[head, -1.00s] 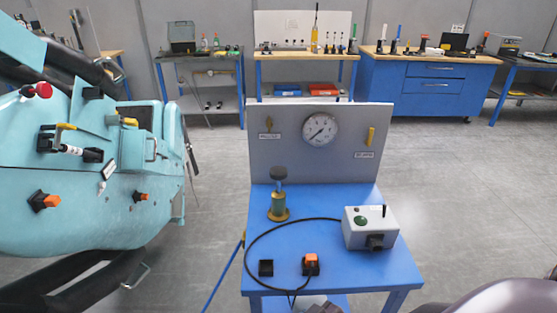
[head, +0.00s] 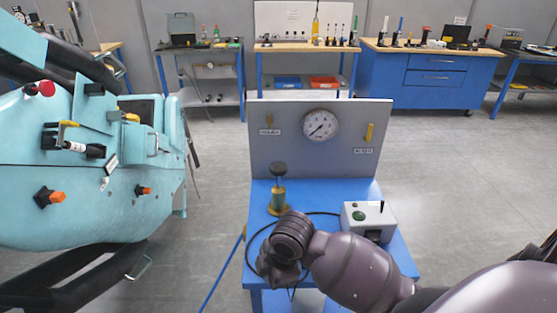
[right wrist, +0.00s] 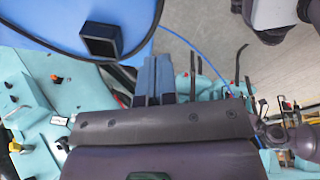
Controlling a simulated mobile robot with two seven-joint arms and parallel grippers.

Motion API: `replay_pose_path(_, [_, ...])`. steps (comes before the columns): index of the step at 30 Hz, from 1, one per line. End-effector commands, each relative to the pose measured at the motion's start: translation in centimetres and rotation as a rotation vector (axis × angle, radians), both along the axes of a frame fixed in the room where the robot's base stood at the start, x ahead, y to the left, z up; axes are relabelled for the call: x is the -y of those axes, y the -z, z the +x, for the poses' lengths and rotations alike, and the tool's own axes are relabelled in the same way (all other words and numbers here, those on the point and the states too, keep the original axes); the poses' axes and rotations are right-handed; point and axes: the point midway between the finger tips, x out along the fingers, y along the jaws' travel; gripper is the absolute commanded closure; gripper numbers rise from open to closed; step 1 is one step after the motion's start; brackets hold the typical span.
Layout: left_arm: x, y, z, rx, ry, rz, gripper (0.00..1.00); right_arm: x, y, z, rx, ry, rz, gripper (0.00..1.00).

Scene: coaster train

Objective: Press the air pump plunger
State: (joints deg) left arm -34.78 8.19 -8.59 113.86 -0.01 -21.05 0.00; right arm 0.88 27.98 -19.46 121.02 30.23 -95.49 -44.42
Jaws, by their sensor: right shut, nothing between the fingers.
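The air pump (head: 278,194) stands upright on the blue table, with a brass body and a dark round plunger knob (head: 278,169) on top. The knob sits raised above the body on a rod. My right arm reaches in from the lower right in the head view. Its wrist end is in front of the pump's base, nearer the camera and below the knob; I see no clear contact. My right gripper (right wrist: 157,66) shows in the right wrist view as two blue-grey fingers side by side, shut and empty. The pump is not clear in that view. My left gripper is not in view.
The blue table (head: 322,190) carries a grey panel (head: 350,140) with a gauge (head: 320,125) and a control box (head: 369,217) with a green button. A black cable loops over the tabletop. A teal machine (head: 80,190) stands left. Workbenches line the back.

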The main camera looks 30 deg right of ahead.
Motion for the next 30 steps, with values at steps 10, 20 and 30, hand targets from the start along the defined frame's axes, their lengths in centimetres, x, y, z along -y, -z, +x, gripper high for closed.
replay_pose_path(10, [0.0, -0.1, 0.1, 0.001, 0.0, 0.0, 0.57, 3.8, -5.3, 9.7, -0.045, -0.599, -0.17, 1.0])
replay_pose_path(20, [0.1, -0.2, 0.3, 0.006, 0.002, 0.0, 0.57, 10.4, -16.4, 17.8, -0.094, -1.008, -0.26, 1.0])
replay_pose_path(30, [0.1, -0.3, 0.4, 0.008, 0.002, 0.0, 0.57, 15.4, -26.9, 21.0, -0.073, -1.222, -0.259, 1.0])
